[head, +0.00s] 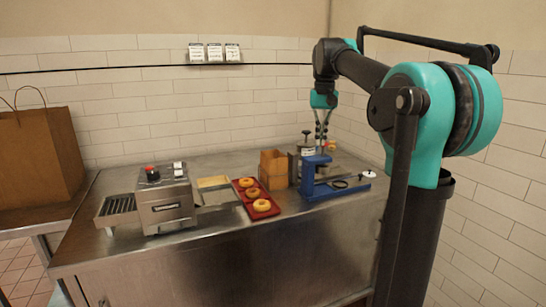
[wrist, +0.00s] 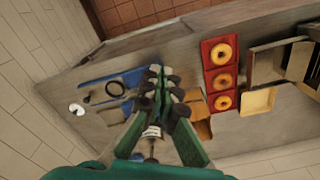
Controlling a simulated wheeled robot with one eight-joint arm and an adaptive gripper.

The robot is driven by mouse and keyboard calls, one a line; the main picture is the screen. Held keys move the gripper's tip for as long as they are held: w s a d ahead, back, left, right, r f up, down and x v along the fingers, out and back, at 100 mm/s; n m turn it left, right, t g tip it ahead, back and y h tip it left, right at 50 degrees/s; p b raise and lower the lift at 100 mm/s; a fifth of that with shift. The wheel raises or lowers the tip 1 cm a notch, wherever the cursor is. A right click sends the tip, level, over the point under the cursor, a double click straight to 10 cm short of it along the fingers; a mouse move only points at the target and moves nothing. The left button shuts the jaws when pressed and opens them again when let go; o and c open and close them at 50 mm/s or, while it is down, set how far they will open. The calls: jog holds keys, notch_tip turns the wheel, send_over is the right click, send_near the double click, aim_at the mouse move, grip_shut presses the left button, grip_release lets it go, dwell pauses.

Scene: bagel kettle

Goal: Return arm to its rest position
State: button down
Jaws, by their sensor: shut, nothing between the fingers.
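My gripper (head: 321,133) hangs pointing down above the back right of the metal counter (head: 230,239), over the area of the blue device and a metal canister. In the wrist view my gripper (wrist: 165,86) is shut and empty, its dark fingertips together. The teal and black arm reaches in from the right in the head view. The gripper is apart from the counter, and its fingers hide part of the things below in the wrist view.
A blue device (head: 318,183) stands below my gripper, beside a brown box (head: 273,168) and a metal canister (head: 303,148). A red tray (head: 248,191) holds three bagels. A metal machine (head: 165,199) stands left. A paper bag (head: 40,155) is at far left. The front counter is clear.

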jog(key=s+d+f+t, duration=0.1)
jog(key=s+f, duration=0.7)
jog(key=f, duration=0.4)
jog(key=s+d+f+n+t, duration=0.1)
jog(key=s+f, duration=0.8)
jog(key=f, duration=0.4)
jog(key=s+d+f+t, duration=0.1)
jog(key=s+f, duration=0.8)
jog(key=f, duration=0.3)
jog(key=shift+s+d+f+t, duration=0.2)
jog(key=shift+d+f+t, duration=0.1)
jog(key=shift+t, duration=0.1)
jog(key=shift+s, duration=0.1)
